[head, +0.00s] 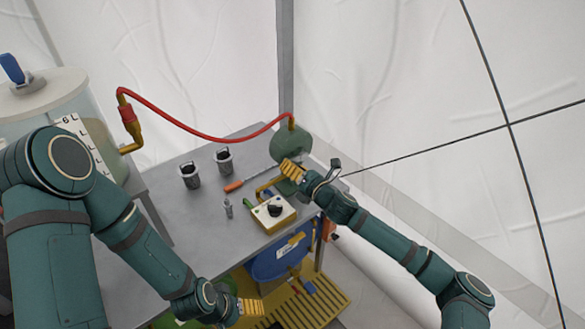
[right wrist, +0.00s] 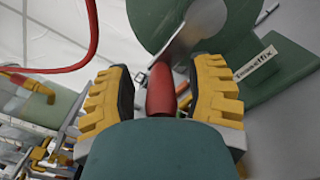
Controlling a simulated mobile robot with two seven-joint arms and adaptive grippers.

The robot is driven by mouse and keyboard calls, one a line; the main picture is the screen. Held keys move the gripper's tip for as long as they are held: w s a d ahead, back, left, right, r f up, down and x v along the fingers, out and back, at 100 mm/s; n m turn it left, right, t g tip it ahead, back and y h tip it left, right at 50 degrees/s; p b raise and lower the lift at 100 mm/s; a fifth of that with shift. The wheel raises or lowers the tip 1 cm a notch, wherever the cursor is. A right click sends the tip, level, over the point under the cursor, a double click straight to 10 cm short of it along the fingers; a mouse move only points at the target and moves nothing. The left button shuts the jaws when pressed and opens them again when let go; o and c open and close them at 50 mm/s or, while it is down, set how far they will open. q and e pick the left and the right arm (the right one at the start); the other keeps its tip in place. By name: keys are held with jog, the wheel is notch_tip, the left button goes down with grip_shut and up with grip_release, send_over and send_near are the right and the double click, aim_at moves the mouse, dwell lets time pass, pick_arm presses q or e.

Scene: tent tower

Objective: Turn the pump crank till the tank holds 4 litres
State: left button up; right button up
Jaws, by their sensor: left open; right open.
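The pump (head: 283,145) is a green round body at the far right corner of the grey table. In the right wrist view, its green disc (right wrist: 165,20), metal crank arm (right wrist: 187,38) and red crank handle (right wrist: 163,90) show. My right gripper (head: 306,173) is open; in the right wrist view its yellow fingers (right wrist: 163,75) stand on either side of the red handle, with small gaps. The tank (head: 45,107) stands at the left with a litre scale (head: 78,132) partly hidden by my left arm; I cannot read the level. My left gripper (head: 248,306) is open and empty, low in front of the table.
A red hose (head: 200,133) runs from the tank's brass fitting (head: 130,128) to the pump. Two grey cups (head: 189,177), an orange-handled screwdriver (head: 234,186) and a white box with a black knob (head: 272,212) are on the table (head: 195,225).

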jog(key=v, duration=1.2)
jog(key=shift+a, duration=0.1)
